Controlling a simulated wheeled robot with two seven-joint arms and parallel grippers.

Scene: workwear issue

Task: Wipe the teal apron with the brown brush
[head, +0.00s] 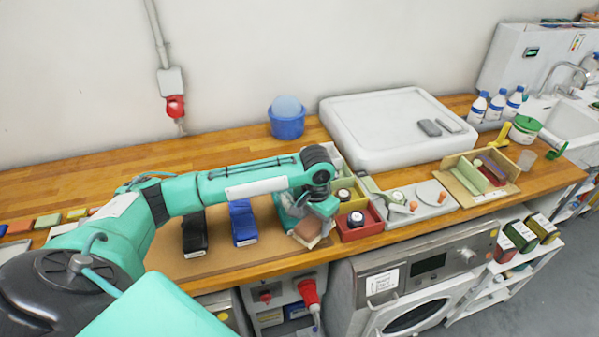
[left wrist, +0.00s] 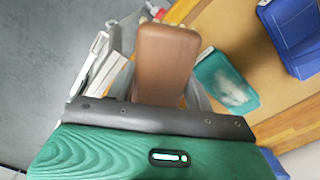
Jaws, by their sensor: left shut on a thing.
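My left gripper (head: 308,222) is shut on the brown brush, at the front right of the brown mat (head: 262,250). The brush (left wrist: 165,62) fills the space between the fingers in the left wrist view. The teal apron (left wrist: 227,80) lies folded on the mat beside the brush in that view, with a whitish smudge on it. In the head view the gripper mostly hides the apron. I cannot tell whether the brush touches it. My right gripper is not in view.
A folded blue garment (head: 243,222) and a black one (head: 194,233) lie on the mat, left of the gripper. A red bin (head: 362,228) stands close on the right. A blue bucket (head: 287,124) stands behind. The worktop's front edge is near.

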